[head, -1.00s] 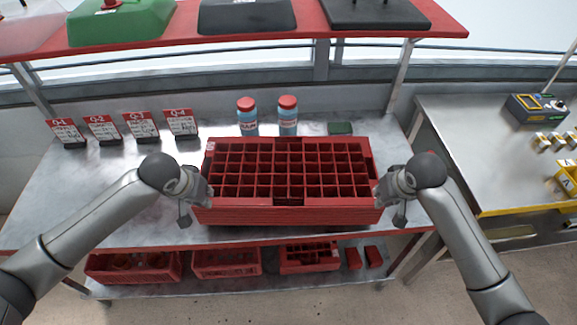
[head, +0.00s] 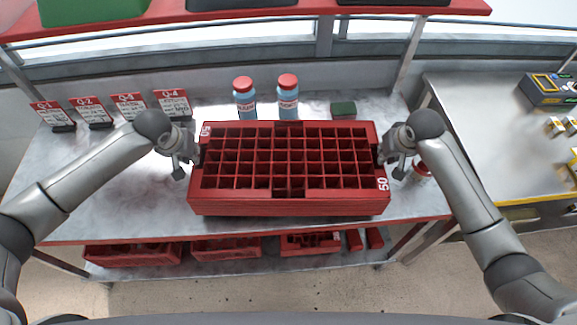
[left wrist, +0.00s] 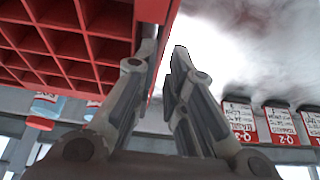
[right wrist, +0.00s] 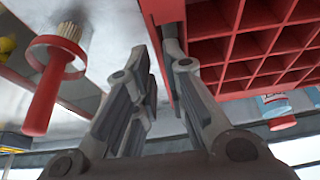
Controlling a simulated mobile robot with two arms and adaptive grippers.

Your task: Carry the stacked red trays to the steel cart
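The stacked red trays (head: 290,208) stand on the steel bench, their many cells facing up and "50" marked on the end rims. In the head view my left gripper (head: 194,158) is at their left end and my right gripper (head: 385,154) at their right end. In the left wrist view the fingers (left wrist: 164,52) straddle the tray end wall (left wrist: 160,62), with a narrow bright gap beside the outer finger. The right wrist view shows the same at the fingers (right wrist: 161,50) and wall (right wrist: 170,80). No clear lift off the bench shows.
The steel cart (head: 470,120) stands to the right, with a yellow edge and small items on it. Two blue bottles (head: 288,103), a green block (head: 343,109) and sign cards (head: 172,103) are behind the trays.

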